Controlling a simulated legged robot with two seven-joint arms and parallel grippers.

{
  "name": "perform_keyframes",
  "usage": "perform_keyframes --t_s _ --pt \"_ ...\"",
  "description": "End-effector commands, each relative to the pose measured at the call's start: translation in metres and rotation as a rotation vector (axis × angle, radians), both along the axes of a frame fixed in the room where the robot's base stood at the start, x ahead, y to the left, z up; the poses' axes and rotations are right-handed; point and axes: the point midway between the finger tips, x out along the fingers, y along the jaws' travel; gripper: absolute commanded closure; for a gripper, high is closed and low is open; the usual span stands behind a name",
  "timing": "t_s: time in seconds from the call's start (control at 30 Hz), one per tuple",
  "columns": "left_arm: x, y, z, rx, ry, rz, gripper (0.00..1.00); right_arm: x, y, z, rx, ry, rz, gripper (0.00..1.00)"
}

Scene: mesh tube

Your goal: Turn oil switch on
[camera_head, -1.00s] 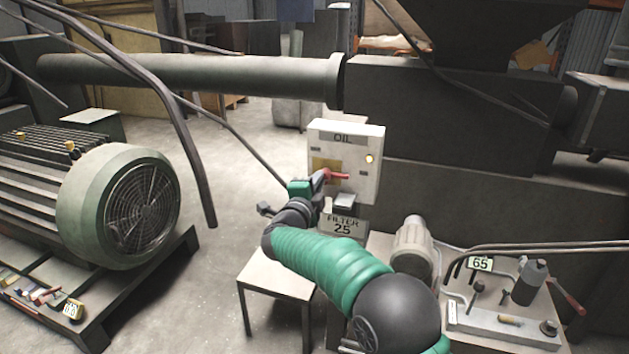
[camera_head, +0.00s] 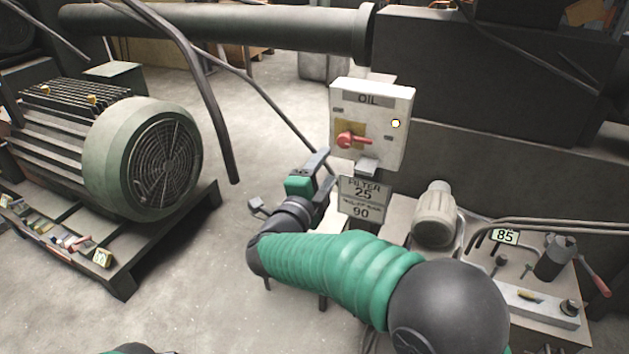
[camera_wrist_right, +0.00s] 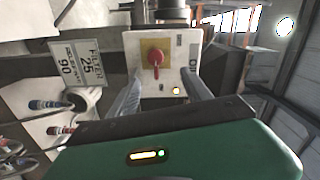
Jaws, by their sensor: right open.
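The oil switch box (camera_head: 398,152) is a pale box with an OIL label, a red rotary handle (camera_head: 353,141) on a yellow plate and a lit yellow lamp (camera_head: 395,123). In the head view the handle lies roughly level. My right gripper (camera_head: 324,170) is below and left of the handle, apart from it. In the right wrist view the two fingers (camera_wrist_right: 160,95) are spread with nothing between them, and the red handle (camera_wrist_right: 155,60) shows beyond them. My left gripper is not in view; a dark and green piece shows at the bottom edge of the head view.
A FILTER sign (camera_head: 362,194) hangs just below the box. A pale motor (camera_head: 436,215) and a bench with tools (camera_head: 540,300) stand at the right. A large green motor (camera_head: 145,160) on a pallet stands at the left. Open floor lies between.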

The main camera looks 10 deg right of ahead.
Motion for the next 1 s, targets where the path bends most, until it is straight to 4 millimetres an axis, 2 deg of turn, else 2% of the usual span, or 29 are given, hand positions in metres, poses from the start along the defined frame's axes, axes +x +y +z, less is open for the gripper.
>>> perform_keyframes --t_s 0.1,0.2,0.37,0.77,0.87,0.93,1.0 --pt "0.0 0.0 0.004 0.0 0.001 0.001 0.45 -0.024 0.018 0.001 -0.001 0.002 0.006 0.43" --pt "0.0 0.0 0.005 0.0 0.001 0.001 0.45 -0.038 0.027 0.001 0.001 0.0 0.004 0.43" --pt "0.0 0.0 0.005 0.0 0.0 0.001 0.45 -0.048 0.031 0.001 0.003 0.0 0.003 0.43" --pt "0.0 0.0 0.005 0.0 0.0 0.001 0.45 -0.047 0.033 0.001 -0.001 0.002 0.009 0.43" --pt "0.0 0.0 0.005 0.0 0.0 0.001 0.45 -0.037 0.033 -0.003 -0.049 0.045 0.086 0.43" --pt "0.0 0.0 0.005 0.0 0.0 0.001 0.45 -0.026 0.037 -0.014 -0.135 0.129 0.215 0.43" --pt "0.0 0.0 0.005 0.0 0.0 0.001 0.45 -0.022 0.039 -0.04 -0.267 0.273 0.394 0.43"
